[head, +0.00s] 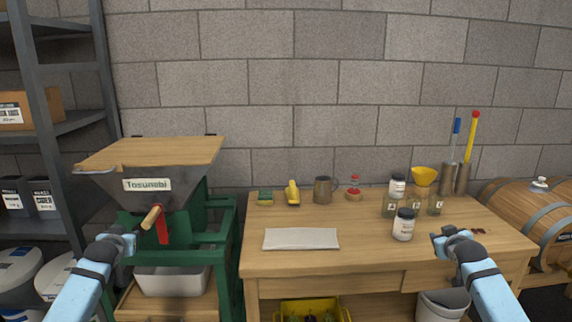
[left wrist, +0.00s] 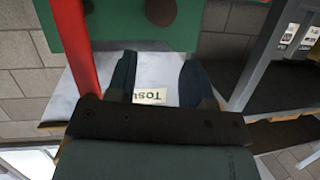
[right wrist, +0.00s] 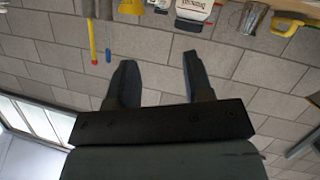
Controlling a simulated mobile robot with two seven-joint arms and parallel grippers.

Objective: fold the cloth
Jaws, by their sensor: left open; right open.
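A pale grey cloth (head: 301,239) lies flat as a neat rectangle on the front left part of the wooden table (head: 370,260). My right gripper (head: 450,236) is open and empty, held over the front right of the table, right of the white jar and well away from the cloth. In the right wrist view its two fingers (right wrist: 157,80) are apart with nothing between them. My left gripper (head: 124,240) is in front of the green press, left of the table and apart from the cloth. Its fingers (left wrist: 158,78) are open and empty in the left wrist view.
A metal jug (head: 323,190), yellow object (head: 293,192) and sponge (head: 265,198) stand behind the cloth. The green press (head: 224,250) is left; a barrel (head: 530,215) is right.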

